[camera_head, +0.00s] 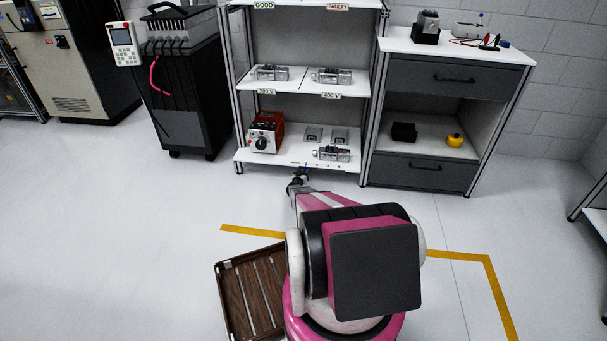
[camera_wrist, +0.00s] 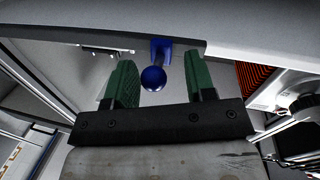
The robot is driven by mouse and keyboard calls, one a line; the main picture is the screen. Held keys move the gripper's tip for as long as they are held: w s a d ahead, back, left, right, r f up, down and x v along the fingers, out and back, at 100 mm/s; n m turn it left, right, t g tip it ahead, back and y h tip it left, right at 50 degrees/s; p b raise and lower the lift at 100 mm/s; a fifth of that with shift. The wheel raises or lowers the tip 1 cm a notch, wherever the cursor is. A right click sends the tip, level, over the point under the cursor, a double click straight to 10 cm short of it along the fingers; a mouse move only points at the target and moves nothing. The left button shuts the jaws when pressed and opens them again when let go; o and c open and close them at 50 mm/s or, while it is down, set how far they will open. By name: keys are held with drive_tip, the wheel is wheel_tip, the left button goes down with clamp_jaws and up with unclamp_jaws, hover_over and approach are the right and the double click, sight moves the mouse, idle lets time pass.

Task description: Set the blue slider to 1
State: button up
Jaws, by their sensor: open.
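The blue slider shows in the wrist view as a round blue knob (camera_wrist: 153,79) on a blue bracket, at the edge of a pale shelf board. My gripper (camera_wrist: 160,66) is open, with one green finger on each side of the knob. I see a gap between the knob and each finger; contact is not visible. In the head view my gripper (camera_head: 298,182) is at the front edge of the lowest shelf board (camera_head: 275,157), and the slider there is too small to make out. The slider's scale and its setting cannot be read.
A red device with a dial (camera_head: 264,134) stands on the lowest shelf, left of my gripper. Metal parts (camera_head: 333,154) lie to the right. A grey drawer cabinet (camera_head: 445,80) stands right of the rack. A brown slatted crate (camera_head: 232,300) is on the floor beside my base.

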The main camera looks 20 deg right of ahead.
drive_tip(key=v, duration=1)
drive_tip(key=shift+s+a, duration=0.25)
drive_tip(key=s+a+r+n+g+y, duration=0.1)
drive_tip(key=s+a+r+n+y, duration=0.35)
drive_tip(key=a+r, duration=0.75)
drive_tip(key=s+a+r+n+g+y, duration=0.1)
drive_tip(key=s+a+r+g+y, duration=0.1)
drive_tip(key=s+a+r+y, duration=0.85)
drive_tip(key=s+a+r+g+h, duration=0.1)
drive_tip(key=s+a+r+g, duration=0.1)
drive_tip(key=s+r, duration=0.5)
drive_tip(key=s+a+r+g+h, duration=0.1)
drive_tip(key=s+r+g, duration=0.3)
drive_tip(key=s, duration=0.9)
drive_tip(key=s+a+r+g, duration=0.3)
drive_tip(key=s+r+g, duration=0.1)
drive_tip(key=s+r, duration=0.6)
drive_tip(key=shift+a+r+n+h, duration=0.25)
drive_tip(key=shift+r+n+h, duration=0.15)
drive_tip(key=shift+n, duration=0.05)
